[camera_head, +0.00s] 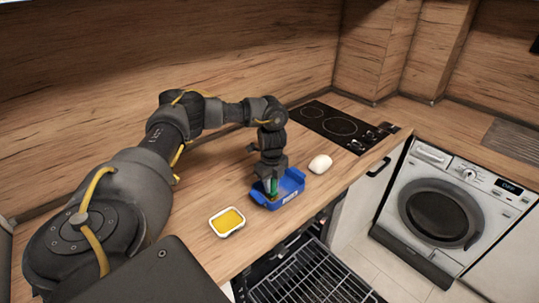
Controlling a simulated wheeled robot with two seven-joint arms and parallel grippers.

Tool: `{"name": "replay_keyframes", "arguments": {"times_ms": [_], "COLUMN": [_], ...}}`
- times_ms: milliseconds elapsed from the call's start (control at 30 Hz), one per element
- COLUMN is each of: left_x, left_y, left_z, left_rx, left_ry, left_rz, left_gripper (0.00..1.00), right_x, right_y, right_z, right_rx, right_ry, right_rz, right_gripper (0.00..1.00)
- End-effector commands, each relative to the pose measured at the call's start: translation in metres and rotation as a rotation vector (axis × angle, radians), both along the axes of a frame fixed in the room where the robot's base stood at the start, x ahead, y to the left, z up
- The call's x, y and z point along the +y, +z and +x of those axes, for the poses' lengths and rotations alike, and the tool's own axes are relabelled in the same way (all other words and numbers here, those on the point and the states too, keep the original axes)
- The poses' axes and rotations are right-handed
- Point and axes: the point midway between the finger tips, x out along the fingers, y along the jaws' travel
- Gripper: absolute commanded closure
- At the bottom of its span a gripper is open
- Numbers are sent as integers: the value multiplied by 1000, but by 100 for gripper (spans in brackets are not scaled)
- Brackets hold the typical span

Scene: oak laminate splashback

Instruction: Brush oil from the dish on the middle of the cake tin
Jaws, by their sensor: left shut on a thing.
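The blue cake tin (290,189) sits on the wooden worktop below my left gripper. My left gripper (270,183) points down over the left part of the tin and is shut on a brush, of which only a small green part shows between the fingers. The brush's lower end is at or inside the tin; I cannot tell whether it touches the bottom. The small white dish (227,222) with yellow oil stands on the worktop to the left and nearer, apart from the tin. My right gripper is not in view.
A white rounded object (320,164) lies just right of the tin. A black hob (342,126) is set in the worktop behind it. An open oven with a wire rack (310,278) is below the front edge. A washing machine (440,212) stands at the right.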

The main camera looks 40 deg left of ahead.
Motion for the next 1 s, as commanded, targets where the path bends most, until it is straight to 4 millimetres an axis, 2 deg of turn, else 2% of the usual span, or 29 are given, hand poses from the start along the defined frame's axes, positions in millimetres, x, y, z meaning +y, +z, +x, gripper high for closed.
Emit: {"name": "replay_keyframes", "arguments": {"times_ms": [533,1000], "left_x": [-2,-3], "left_y": [0,-1], "left_z": [-19,-16], "left_rx": [2,0], "left_ry": [-1,0], "left_rz": [0,0], "left_gripper": [100,100], "right_x": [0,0], "right_y": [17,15], "right_z": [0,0], "right_rx": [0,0], "right_ry": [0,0], "right_rz": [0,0], "right_gripper": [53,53]}}
